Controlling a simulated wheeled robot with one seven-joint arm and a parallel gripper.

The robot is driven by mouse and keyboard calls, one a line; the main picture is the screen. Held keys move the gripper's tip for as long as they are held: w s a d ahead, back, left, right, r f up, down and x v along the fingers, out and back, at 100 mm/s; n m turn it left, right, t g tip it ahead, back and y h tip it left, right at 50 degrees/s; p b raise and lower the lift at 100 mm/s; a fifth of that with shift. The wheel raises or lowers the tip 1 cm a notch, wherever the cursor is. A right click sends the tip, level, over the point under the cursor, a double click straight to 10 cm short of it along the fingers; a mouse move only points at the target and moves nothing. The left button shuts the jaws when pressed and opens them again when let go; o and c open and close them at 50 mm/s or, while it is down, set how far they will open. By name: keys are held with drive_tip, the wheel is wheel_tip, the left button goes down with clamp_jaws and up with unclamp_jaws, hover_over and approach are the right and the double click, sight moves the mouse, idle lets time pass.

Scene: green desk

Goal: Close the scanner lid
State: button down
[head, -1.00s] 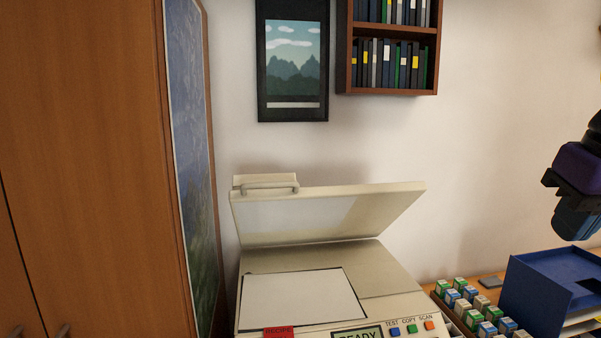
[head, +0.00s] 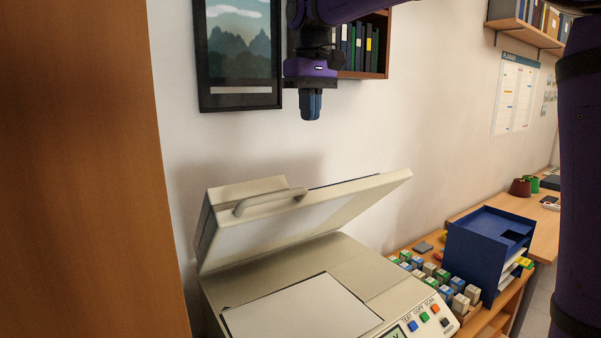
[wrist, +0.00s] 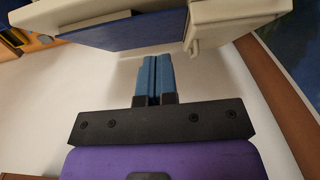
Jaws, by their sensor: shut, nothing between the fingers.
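The beige scanner (head: 340,255) stands at the lower middle of the head view. Its lid (head: 300,215) is raised and tilted, with a grey handle (head: 268,200) on its left edge. A white sheet (head: 300,312) lies on the scanner bed. My gripper (head: 310,116) hangs fingers-down above the lid, in front of the wall, apart from the lid and empty. In the wrist view my gripper (wrist: 153,62) has its blue fingertips together, with the lid's edge (wrist: 240,14) and a blue panel (wrist: 130,33) on it beyond them.
A brown cabinet (head: 80,180) fills the left side. A framed picture (head: 240,55) and a bookshelf (head: 375,50) hang on the wall near my arm. Several small boxes (head: 440,278) and a blue tray (head: 485,250) stand right of the scanner.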

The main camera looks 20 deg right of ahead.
hover_over(301, 210)
drive_tip(key=w+d, duration=0.3)
drive_tip(key=w, duration=0.3)
drive_tip(key=f, duration=0.9)
drive_tip(key=shift+s+d+f, duration=0.2)
drive_tip(key=shift+s+f, duration=0.05)
drive_tip(key=shift+f, duration=0.15)
drive_tip(key=shift+s+d+f, duration=0.3)
drive_tip(key=shift+s+f, duration=0.45)
drive_tip(key=shift+s, duration=0.15)
drive_tip(key=shift+s+d+f, duration=0.15)
drive_tip(key=shift+s+f, duration=0.3)
drive_tip(key=shift+f, duration=0.15)
